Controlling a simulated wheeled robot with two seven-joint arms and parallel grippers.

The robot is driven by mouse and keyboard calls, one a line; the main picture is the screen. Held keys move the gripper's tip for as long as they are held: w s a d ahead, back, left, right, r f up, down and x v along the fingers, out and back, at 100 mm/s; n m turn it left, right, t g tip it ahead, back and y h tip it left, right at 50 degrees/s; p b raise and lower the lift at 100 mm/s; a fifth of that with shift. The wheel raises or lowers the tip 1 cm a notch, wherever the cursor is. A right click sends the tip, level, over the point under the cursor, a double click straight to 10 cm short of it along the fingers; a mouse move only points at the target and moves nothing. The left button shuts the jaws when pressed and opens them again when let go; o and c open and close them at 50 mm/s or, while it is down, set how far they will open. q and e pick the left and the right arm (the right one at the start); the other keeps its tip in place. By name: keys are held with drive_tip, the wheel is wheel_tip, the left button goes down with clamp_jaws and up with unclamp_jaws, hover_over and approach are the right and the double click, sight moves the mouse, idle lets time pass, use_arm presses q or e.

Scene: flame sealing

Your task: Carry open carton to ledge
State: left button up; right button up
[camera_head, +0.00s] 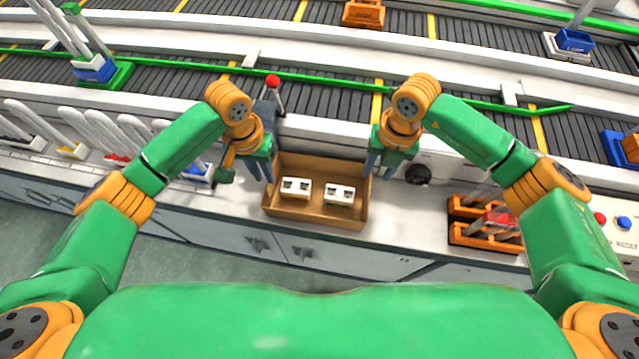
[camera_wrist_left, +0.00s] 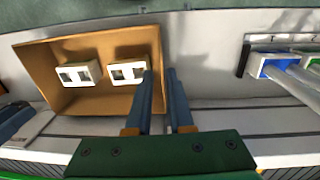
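The open carton (camera_head: 318,214) is a shallow brown box on the white counter. It holds two white blocks with dark openings, the left one (camera_head: 296,188) and the right one (camera_head: 340,194). My left gripper (camera_head: 260,172) is at the carton's left wall, pointing down. In the left wrist view, its two blue-grey fingers (camera_wrist_left: 161,74) stand apart with a gap between them, at the side wall of the carton (camera_wrist_left: 40,72). My right gripper (camera_head: 380,168) is at the carton's right wall, its fingers also apart. Contact with the walls is unclear. Which surface is the ledge is unclear.
Conveyors (camera_head: 330,97) run behind the counter, with a green rail and a red-topped lever (camera_head: 273,82). A dark knob (camera_head: 418,174) and an orange rack (camera_head: 485,237) stand to the right. Several tools in coloured holders (camera_head: 115,157) stand left. Bare counter (camera_head: 415,212) lies right of the carton.

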sight(272, 194)
use_arm(q)
drive_tip(key=shift+s+a, duration=0.15)
drive_tip(key=shift+s, duration=0.1)
drive_tip(key=f, duration=0.6)
drive_tip(key=shift+w+d+f, duration=0.15)
drive_tip(key=shift+w+d, duration=0.1)
drive_tip(key=shift+w, duration=0.05)
use_arm(e)
drive_tip(key=f, duration=0.6)
drive_tip(key=shift+w+a+f, duration=0.1)
drive_tip(key=shift+a, duration=0.15)
use_arm(q)
drive_tip(key=shift+s+f, duration=0.1)
drive_tip(key=shift+f, duration=0.3)
use_arm(e)
drive_tip(key=shift+a+f, duration=0.1)
drive_tip(key=shift+f, duration=0.3)
use_arm(q)
drive_tip(key=shift+f, duration=0.1)
use_arm(e)
drive_tip(key=shift+f, duration=0.1)
use_arm(q)
clamp_jaws()
use_arm(e)
drive_tip(key=c, duration=0.4)
clamp_jaws()
